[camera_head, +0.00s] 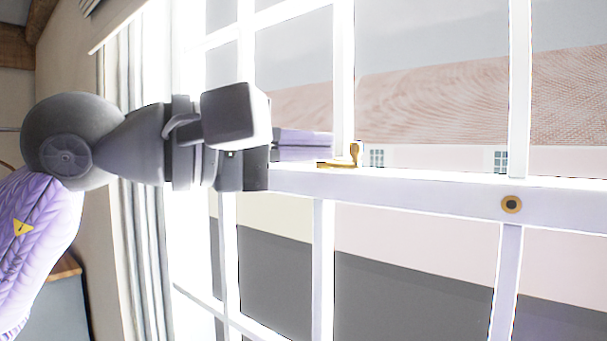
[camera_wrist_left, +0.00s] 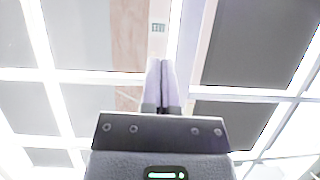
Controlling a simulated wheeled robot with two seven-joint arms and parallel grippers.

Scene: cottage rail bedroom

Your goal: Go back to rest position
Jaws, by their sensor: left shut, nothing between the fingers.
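My left gripper (camera_head: 333,146) reaches in from the left in the head view, level with the window's middle rail (camera_head: 420,187). Its fingers are shut with nothing between them. In the left wrist view the two closed fingers (camera_wrist_left: 162,82) point at the window. A brass latch (camera_head: 354,155) sits on the middle rail just right of the fingertips in the head view. I cannot tell whether the fingertips touch the rail or the latch. My right gripper is not in view.
The white-framed window fills most of the head view. A pale curtain (camera_head: 145,255) hangs behind my left arm. A tiled roof (camera_head: 450,95) shows outside.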

